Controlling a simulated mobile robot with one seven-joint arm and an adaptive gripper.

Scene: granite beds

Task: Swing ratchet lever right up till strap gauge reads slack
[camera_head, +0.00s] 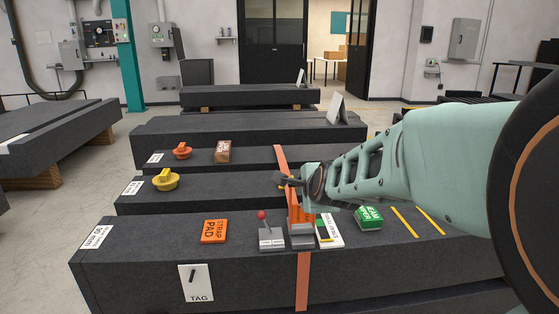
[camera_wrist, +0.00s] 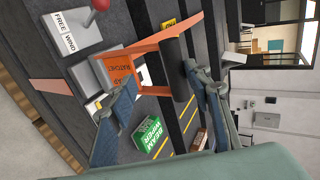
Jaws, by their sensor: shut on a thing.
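The ratchet (camera_head: 302,239) sits on the orange strap (camera_head: 303,280) at the front granite beam. Its orange lever (camera_wrist: 139,50) has a black grip (camera_wrist: 175,68) at the end. My gripper (camera_head: 297,184) is shut on the lever; in the wrist view (camera_wrist: 160,78) its fingers lie on either side of the black grip. In the head view the lever stands roughly upright, its top partly hidden by my gripper. The strap gauge (camera_head: 331,230) is a white plate right of the ratchet with dark and yellow marks; its reading is too small to tell.
Left of the ratchet is a grey block with a red-knobbed stick (camera_head: 263,228), marked FREE WIND. An orange strap pad (camera_head: 214,231) lies farther left, and a green beam wiper box (camera_head: 369,217) lies right. Yellow (camera_head: 166,181) and orange (camera_head: 182,150) handled pieces sit on beams behind.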

